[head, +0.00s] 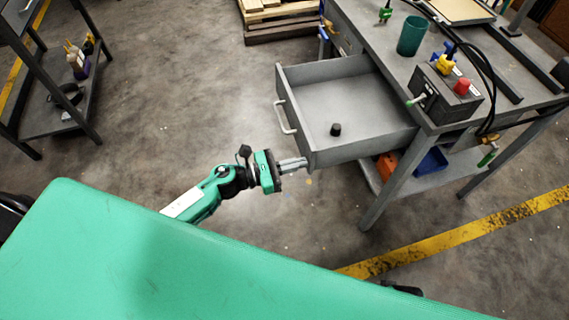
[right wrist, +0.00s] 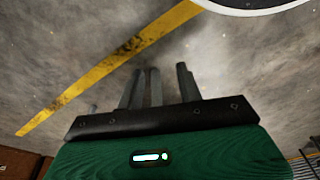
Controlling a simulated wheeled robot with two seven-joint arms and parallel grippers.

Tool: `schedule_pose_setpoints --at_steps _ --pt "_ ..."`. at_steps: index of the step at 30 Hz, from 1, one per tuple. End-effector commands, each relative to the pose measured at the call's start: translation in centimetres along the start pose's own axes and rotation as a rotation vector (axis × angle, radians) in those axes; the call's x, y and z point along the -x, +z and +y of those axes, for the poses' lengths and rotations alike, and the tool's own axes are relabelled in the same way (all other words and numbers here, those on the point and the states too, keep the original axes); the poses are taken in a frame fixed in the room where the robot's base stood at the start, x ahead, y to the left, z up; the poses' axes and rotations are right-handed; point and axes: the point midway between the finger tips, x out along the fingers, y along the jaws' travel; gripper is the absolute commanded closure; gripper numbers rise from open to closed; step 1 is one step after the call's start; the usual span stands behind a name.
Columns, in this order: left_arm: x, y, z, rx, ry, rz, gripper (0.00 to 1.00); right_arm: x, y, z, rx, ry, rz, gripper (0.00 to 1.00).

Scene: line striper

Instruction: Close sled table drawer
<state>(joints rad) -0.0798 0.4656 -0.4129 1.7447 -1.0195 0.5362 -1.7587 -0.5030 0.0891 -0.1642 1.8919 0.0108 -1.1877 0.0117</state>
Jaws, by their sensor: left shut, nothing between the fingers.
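The grey drawer (head: 345,105) of the work table (head: 440,118) is pulled out and shows its open inside in the head view. A small black cylinder (head: 336,129) stands in it. A pale bar handle (head: 286,118) is on the drawer's front face. My left gripper (head: 303,162) is shut and empty. Its tips are at the near lower corner of the drawer front, below the handle; I cannot tell whether they touch it. My right gripper (right wrist: 160,85) shows only in the right wrist view, over bare floor, with no object seen in its fingers.
A control box (head: 445,95) with coloured buttons, a green cup (head: 411,36) and cables are on the table top. Orange and blue bins (head: 432,160) sit on its lower shelf. A shelf rack (head: 55,90) stands left, pallets (head: 283,20) at the back. Floor left of the drawer is clear.

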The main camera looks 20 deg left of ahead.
Motion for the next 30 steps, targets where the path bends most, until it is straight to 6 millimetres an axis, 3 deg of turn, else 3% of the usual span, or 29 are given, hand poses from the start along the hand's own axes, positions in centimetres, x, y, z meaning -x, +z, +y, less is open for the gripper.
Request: schedule_pose_setpoints --at_steps 17,23,30 --pt "-1.1 -0.1 0.0 0.000 -0.002 0.000 1.00 -0.2 0.1 0.0 0.000 0.000 -0.002 0.64" --pt "-4.2 -0.1 0.0 -0.002 -0.002 -0.003 1.00 0.4 -0.5 0.0 0.000 0.001 0.010 0.64" --pt "-10.4 -0.1 0.0 -0.002 -0.002 -0.004 1.00 2.6 -0.9 -0.1 0.000 -0.001 0.032 0.64"
